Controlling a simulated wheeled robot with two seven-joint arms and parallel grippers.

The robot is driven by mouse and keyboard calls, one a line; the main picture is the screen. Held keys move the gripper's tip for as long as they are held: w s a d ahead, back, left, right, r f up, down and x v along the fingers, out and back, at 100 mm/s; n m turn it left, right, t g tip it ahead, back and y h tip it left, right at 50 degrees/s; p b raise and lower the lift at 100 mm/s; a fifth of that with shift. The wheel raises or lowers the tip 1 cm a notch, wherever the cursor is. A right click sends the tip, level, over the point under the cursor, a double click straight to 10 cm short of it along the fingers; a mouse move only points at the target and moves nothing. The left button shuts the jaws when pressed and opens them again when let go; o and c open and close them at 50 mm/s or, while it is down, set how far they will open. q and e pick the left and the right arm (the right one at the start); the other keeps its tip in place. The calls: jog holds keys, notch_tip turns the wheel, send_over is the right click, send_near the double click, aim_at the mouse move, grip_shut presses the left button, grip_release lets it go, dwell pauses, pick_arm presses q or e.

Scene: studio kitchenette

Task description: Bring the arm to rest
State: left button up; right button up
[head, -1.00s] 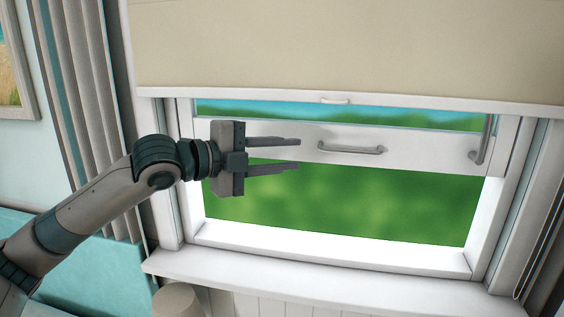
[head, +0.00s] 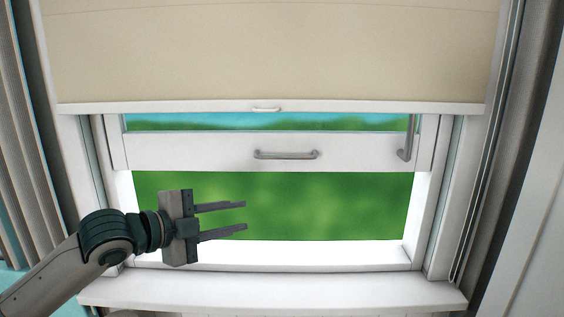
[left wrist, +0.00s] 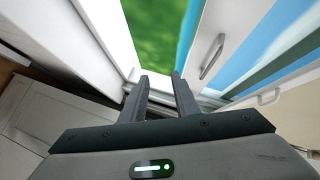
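My left gripper (head: 243,216) is in front of the window's lower opening in the head view, below and left of the grey handle. Its two fingers are apart with nothing between them. In the left wrist view the left gripper (left wrist: 160,82) also shows its fingers apart and empty, pointing towards the window. My right gripper is in neither view.
The window sash (head: 200,152) is raised, with a grey handle (head: 286,155) on its rail. A beige blind (head: 270,50) hangs above, with a small pull (head: 265,109). The white sill (head: 270,291) is bare. Grey curtains (head: 40,170) hang at the left.

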pick_arm(q)
jog(key=s+a+f+n+g+y, duration=0.1)
jog(key=s+f+n+y, duration=0.4)
jog(key=f, duration=1)
jog(key=s+a+f+n+g, duration=0.1)
jog(key=s+f+n, duration=0.6)
jog(key=f, duration=0.9)
jog(key=s+a+f+n+g+y, duration=0.25)
jog(key=s+f, duration=0.25)
jog(key=s, duration=0.4)
jog(key=s+a+f+n+g+y, duration=0.1)
jog(key=s+a+f+n, duration=0.3)
jog(key=s, duration=0.5)
jog(key=s+a+f+n+g+y, duration=0.2)
jog(key=s+a+f, duration=0.1)
jog(key=s+f, duration=0.5)
notch_tip(320, 180, down, 27)
jog(key=s+b, duration=0.1)
jog(key=s, duration=0.1)
jog(key=s+a+f+g+b, duration=0.1)
jog(key=s+a+f+g, duration=0.1)
jog(key=s+f, duration=1.6)
notch_tip(320, 180, down, 2)
jog(key=shift+a, duration=0.65)
